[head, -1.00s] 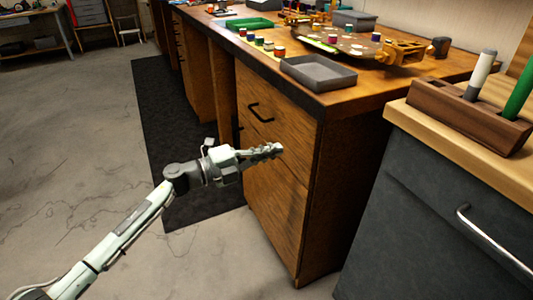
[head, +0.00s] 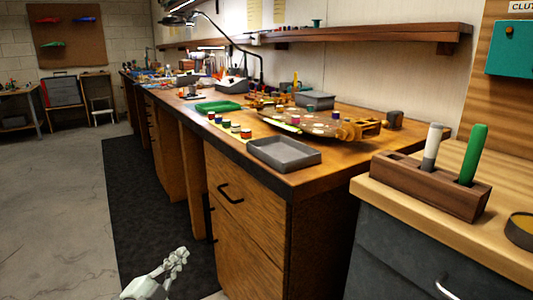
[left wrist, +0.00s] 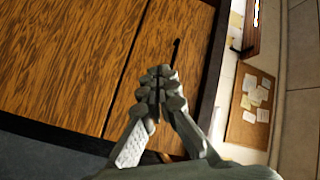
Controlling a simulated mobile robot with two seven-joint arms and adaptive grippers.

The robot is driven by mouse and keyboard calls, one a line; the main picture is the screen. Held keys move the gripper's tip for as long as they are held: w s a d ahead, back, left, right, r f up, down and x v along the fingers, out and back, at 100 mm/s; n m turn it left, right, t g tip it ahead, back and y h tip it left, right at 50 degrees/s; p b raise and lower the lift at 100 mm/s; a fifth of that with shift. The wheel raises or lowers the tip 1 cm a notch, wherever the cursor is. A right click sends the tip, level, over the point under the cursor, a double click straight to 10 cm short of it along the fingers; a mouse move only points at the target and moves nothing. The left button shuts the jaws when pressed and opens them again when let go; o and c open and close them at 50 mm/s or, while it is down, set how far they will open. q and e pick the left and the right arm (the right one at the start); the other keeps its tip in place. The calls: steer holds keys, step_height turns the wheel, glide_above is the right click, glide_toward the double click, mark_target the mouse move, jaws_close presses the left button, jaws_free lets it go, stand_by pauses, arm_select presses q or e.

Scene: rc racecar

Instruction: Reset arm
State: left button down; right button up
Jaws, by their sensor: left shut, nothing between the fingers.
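My left gripper (head: 178,258) shows low in the head view, in front of the wooden workbench's drawers. It is shut and empty. In the left wrist view its fingers (left wrist: 160,85) are together, with the wooden cabinet front (left wrist: 70,60) behind them. A dark drawer handle shows just beyond the fingertips; I cannot tell how far apart they are. My right gripper is not in view.
The wooden workbench (head: 262,222) holds a grey tray (head: 284,153), a green tray (head: 218,106) and several small paint jars. At right, a dark cabinet (head: 395,258) bears a wooden holder (head: 425,187) with two markers. Open floor (head: 60,200) lies to the left.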

arm_select(q)
steer(key=s+a+f+n+g+y, duration=0.3)
steer(key=s+f+n, duration=0.25)
steer(key=f, duration=0.25)
steer(key=s+a+f+n+g+y, duration=0.35)
steer(key=s+f, duration=0.25)
steer(key=f, duration=0.2)
steer(key=s+d+f+n+g, duration=0.1)
steer(key=s+f+g, duration=0.3)
steer(key=s, duration=0.5)
steer(key=s+f+n+g, duration=0.2)
steer(key=s+f+g, duration=0.1)
steer(key=s, duration=0.7)
steer(key=shift+s+d+f+n+g, duration=0.15)
steer(key=shift+d+f+n+g, duration=0.25)
steer(key=shift+f, duration=0.5)
steer(key=shift+h, duration=0.25)
